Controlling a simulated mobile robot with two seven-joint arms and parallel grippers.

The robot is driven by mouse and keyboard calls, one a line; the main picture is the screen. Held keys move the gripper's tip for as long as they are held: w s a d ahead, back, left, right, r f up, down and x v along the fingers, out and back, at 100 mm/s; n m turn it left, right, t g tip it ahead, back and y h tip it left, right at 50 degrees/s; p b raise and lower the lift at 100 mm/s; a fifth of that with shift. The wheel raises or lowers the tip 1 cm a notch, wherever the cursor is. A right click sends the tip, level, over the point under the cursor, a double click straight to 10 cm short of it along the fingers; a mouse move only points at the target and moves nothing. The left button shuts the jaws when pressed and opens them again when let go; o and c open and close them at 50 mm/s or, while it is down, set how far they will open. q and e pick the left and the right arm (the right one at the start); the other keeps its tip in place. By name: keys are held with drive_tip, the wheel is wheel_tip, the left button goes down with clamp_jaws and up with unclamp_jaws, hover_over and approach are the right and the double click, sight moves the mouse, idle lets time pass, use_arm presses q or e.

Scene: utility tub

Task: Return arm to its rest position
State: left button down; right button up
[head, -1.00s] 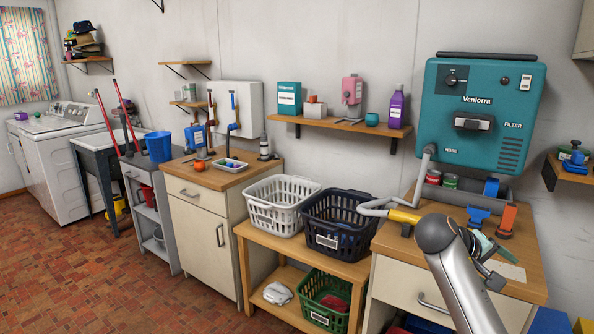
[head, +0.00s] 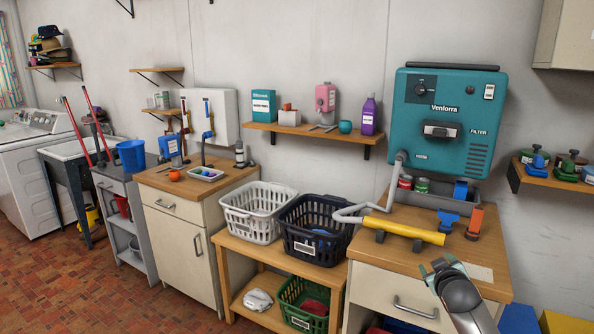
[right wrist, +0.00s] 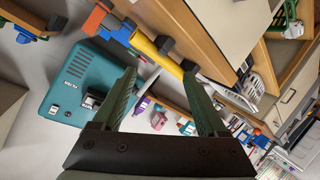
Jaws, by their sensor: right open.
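My right arm reaches up from the bottom right of the head view. Its gripper (head: 443,268) is small there, over the front of the wooden counter (head: 372,252). In the right wrist view the gripper (right wrist: 160,90) shows two dark green fingers spread apart, with nothing held between them. A yellow tube (head: 405,231) on a grey hose (head: 348,213) lies on dark supports on the counter, clear of the gripper. The tube also shows beyond the fingers in the right wrist view (right wrist: 153,53). My left gripper is in neither view.
A teal Venlorra wall unit (head: 445,120) hangs above the counter. Blue (head: 447,221) and orange (head: 474,223) pieces stand near the tube. White (head: 256,210) and dark (head: 316,229) baskets stand left of it. A shelf (head: 560,179) sticks out at right.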

drive_tip(key=w+a+r+t+y, duration=0.2)
drive_tip(key=a+r+t+y, duration=0.15)
drive_tip(key=r, duration=0.25)
drive_tip(key=s+a+f+g+y, duration=0.1)
drive_tip(key=s+a+f+g, duration=0.1)
drive_tip(key=s+a+f, duration=0.7)
drive_tip(key=s+a+f+g+y, duration=0.1)
drive_tip(key=s+a+f, duration=0.1)
drive_tip(key=s+f, duration=0.8)
drive_tip(key=s+a+f+g, duration=0.1)
drive_tip(key=s+a+f, duration=0.2)
drive_tip(key=s, duration=0.4)
drive_tip(key=s+a+f+g+y, duration=0.1)
drive_tip(key=s+a+f+g, duration=0.1)
drive_tip(key=s+f, duration=0.4)
drive_tip(key=s+a+f+g, duration=0.1)
drive_tip(key=s+a+f, duration=0.2)
drive_tip(key=s, duration=0.5)
drive_tip(key=shift+s+a+f+m+y, duration=0.35)
drive_tip(key=shift+s+f+m, duration=0.05)
drive_tip(key=shift+f, duration=0.4)
drive_tip(key=shift+c, duration=0.2)
